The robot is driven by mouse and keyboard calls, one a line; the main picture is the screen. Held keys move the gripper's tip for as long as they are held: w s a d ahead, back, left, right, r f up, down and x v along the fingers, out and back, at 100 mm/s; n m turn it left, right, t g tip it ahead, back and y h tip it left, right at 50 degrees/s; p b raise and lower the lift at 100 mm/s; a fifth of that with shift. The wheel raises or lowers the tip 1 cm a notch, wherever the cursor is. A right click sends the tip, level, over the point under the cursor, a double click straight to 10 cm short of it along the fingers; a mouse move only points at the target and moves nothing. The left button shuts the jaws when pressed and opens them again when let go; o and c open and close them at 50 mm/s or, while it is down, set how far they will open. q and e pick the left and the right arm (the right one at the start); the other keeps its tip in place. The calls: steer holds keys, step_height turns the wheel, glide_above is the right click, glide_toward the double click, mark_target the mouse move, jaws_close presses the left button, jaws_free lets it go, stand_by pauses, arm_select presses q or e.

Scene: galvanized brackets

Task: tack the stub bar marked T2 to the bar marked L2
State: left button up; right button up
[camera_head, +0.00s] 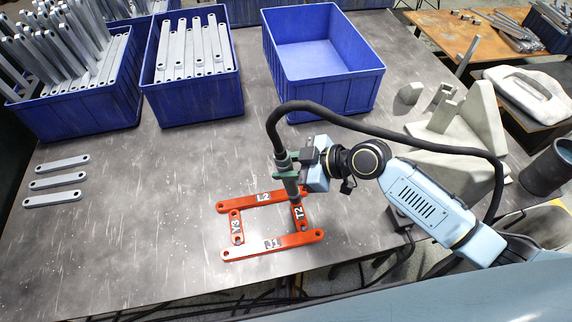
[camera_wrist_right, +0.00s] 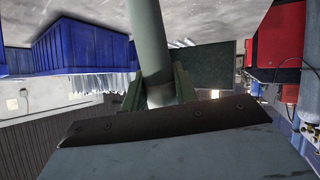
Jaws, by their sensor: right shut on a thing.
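An orange frame of marked bars lies on the grey table. The bar L2 (camera_head: 249,202) runs along its far side, and a bar whose mark I cannot read well (camera_head: 262,247) runs along the near side. The stub bar T2 (camera_head: 302,222) stands at the right between them, and another stub bar, seemingly V3 (camera_head: 236,229), at the left. My right gripper (camera_head: 287,163) is shut on a grey welding torch (camera_head: 291,185), which points down over the far end of T2 and the right part of L2. The torch hides that joint. The torch body also shows in the right wrist view (camera_wrist_right: 150,45). My left gripper is not in view.
Two blue bins (camera_head: 130,103) (camera_head: 190,114) of galvanized bars and an empty blue bin (camera_head: 325,85) stand at the back. Several loose grey bars (camera_head: 57,182) lie at the left. Grey fixtures (camera_head: 440,147) stand at the right. The torch's black cable (camera_head: 400,136) arches over my right arm.

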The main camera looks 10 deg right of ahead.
mark_target(286, 152)
steer(key=shift+s+f, duration=0.1)
stand_by(0.3)
step_height(286, 152, up, 5)
steer(key=p, duration=0.4)
steer(key=shift+r, duration=0.2)
steer(key=shift+f, duration=0.1)
